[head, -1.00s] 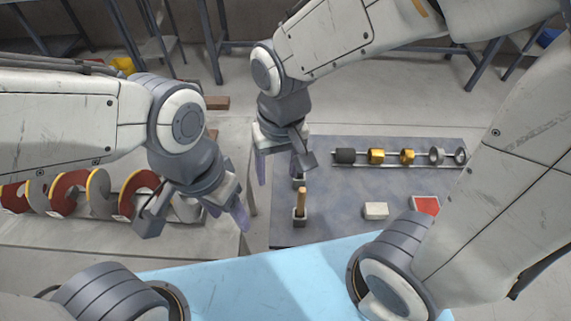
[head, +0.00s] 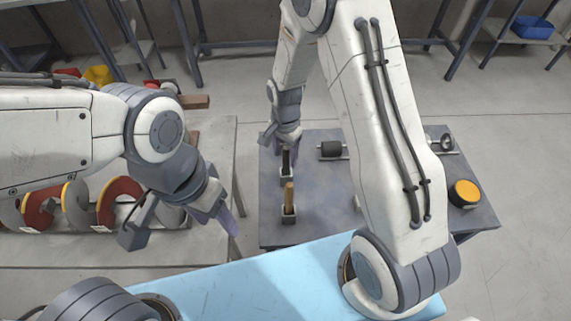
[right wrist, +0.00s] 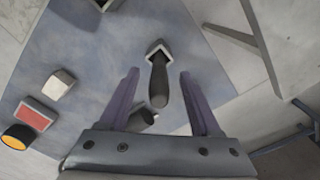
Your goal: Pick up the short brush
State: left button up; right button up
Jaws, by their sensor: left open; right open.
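Two upright handles stand in small grey holders on the dark bench top: a dark handle (head: 286,159) further off and a wooden handle (head: 289,194) nearer me. I cannot tell from their lengths which is the short brush. My right gripper (head: 287,142) is open, just above the dark handle. In the right wrist view the dark handle (right wrist: 158,82) appears between the open fingers of my right gripper (right wrist: 160,98), not gripped. The second holder (right wrist: 143,116) is partly hidden by the gripper there. My left gripper (head: 188,222) is open and empty, left of the bench.
A dark roller (head: 332,149) lies on the bench behind my right arm, which hides much of the top. The right wrist view shows a red block (right wrist: 36,116) and a white block (right wrist: 60,83).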

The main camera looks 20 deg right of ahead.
aim_at(286, 148)
notch_tip(286, 148, down, 5)
jog(key=shift+w+d+r+p, duration=0.1)
jog(key=shift+p, duration=0.35)
grip_shut()
notch_tip(286, 148, up, 10)
jog(key=shift+r+b, duration=0.1)
jog(key=shift+b, duration=0.45)
